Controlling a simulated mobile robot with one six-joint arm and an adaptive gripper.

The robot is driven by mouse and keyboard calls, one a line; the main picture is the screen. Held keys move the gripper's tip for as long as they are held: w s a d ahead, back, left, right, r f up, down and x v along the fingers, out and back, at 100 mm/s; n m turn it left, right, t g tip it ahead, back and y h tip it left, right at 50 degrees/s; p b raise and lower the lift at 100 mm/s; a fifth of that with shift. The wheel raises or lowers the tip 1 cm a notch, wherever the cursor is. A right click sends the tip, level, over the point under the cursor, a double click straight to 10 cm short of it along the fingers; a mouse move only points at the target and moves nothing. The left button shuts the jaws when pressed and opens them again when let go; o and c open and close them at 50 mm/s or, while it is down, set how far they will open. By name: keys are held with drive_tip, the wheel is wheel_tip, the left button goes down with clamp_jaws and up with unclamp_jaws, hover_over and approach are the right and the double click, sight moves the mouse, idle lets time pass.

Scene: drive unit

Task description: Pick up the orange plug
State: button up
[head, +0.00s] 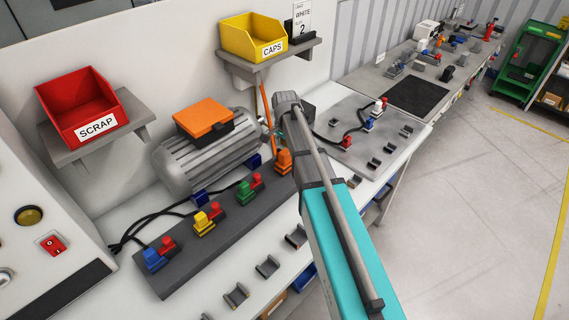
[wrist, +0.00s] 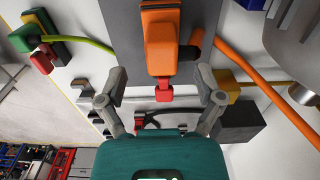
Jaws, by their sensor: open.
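The orange plug (head: 284,161) sits at the far end of the dark strip on the bench, beside my arm. In the wrist view the orange plug (wrist: 162,42) is upper centre, on the dark strip, with a small red part (wrist: 165,92) at its lower end. An orange cable (wrist: 262,82) runs off to the right. My gripper (wrist: 162,78) is open and empty, one finger on each side of the plug's lower end in the picture. I cannot tell the gap in depth. In the head view my arm hides the fingers.
Green, yellow and blue plugs with red parts stand along the dark strip (head: 178,272). A grey motor (head: 205,160) stands close behind it. A red SCRAP bin (head: 80,108) and a yellow CAPS bin (head: 252,38) sit on wall shelves. Empty grey holders line the bench front.

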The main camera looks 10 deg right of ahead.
sight(285, 152)
drive_tip(key=shift+f+b, duration=1.6)
drive_tip(key=shift+f, duration=0.35)
clamp_jaws()
